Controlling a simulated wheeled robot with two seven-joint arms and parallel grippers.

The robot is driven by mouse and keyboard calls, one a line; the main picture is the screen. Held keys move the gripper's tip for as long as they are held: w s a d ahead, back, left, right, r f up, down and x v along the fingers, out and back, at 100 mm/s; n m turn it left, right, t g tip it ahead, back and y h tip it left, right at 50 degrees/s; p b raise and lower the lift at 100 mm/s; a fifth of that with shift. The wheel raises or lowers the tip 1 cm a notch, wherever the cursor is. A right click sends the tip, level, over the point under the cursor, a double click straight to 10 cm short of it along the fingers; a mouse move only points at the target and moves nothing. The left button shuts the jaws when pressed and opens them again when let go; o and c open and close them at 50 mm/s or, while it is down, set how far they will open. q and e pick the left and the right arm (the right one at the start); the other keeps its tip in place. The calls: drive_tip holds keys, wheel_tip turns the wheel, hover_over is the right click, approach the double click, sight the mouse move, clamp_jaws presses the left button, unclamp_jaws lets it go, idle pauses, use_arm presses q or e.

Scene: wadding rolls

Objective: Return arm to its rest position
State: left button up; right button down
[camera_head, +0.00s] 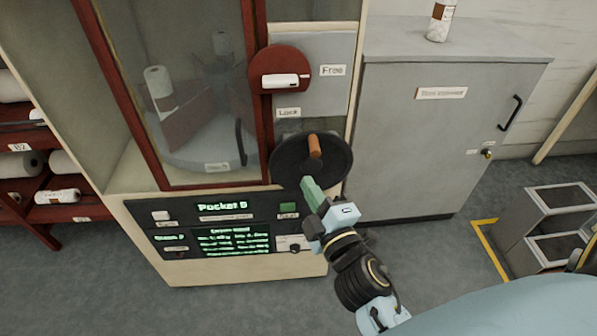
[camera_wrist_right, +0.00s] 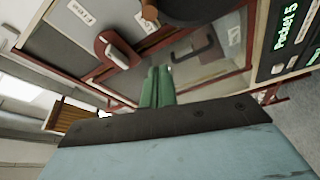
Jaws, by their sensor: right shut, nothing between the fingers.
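My right gripper (camera_head: 308,190) reaches up from the lower right in the head view, its green fingers shut and empty. The fingertips are just below a dark round handwheel (camera_head: 290,160) with an orange-brown knob (camera_head: 314,146) on the machine front. I cannot tell whether they touch the wheel. In the right wrist view the green fingers (camera_wrist_right: 157,86) are together, with nothing between them, and the brown knob (camera_wrist_right: 149,12) shows above them. My left gripper is not in view.
The machine has a glass door, a red disc with a white lever (camera_head: 285,81) and a panel reading "Pocket 5" (camera_head: 222,206). A grey cabinet (camera_head: 430,140) stands right of it, a roll (camera_head: 440,20) on top. Grey open bins (camera_head: 545,225) stand on the floor at right. Red shelves are at left.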

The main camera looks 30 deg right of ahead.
drive_tip(key=s+a+f+m+g+y, duration=0.1)
drive_tip(key=s+f+m+g, duration=0.3)
drive_tip(key=f, duration=1.4)
drive_tip(key=s+a+f+m+g+y, duration=0.15)
drive_tip(key=s+f+g, duration=0.35)
drive_tip(key=f, duration=1.3)
drive_tip(key=s+d+f+m+g, duration=0.2)
drive_tip(key=s+f, duration=0.3)
drive_tip(key=s, duration=0.4)
drive_tip(key=s+d+f+m+g+h, duration=0.1)
drive_tip(key=s+d+f+g, duration=0.2)
drive_tip(key=s+f, duration=0.3)
drive_tip(key=s+d+f+m+g, duration=0.2)
drive_tip(key=s+d+f+g, duration=0.1)
drive_tip(key=s, duration=0.9)
wheel_tip(320, 180, down, 2)
drive_tip(key=shift+f+m+g, duration=0.2)
drive_tip(key=shift+m+g, duration=0.15)
drive_tip(key=shift+g, duration=0.25)
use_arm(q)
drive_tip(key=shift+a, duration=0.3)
use_arm(e)
drive_tip(key=shift+d+h, duration=0.1)
drive_tip(key=shift+h, duration=0.15)
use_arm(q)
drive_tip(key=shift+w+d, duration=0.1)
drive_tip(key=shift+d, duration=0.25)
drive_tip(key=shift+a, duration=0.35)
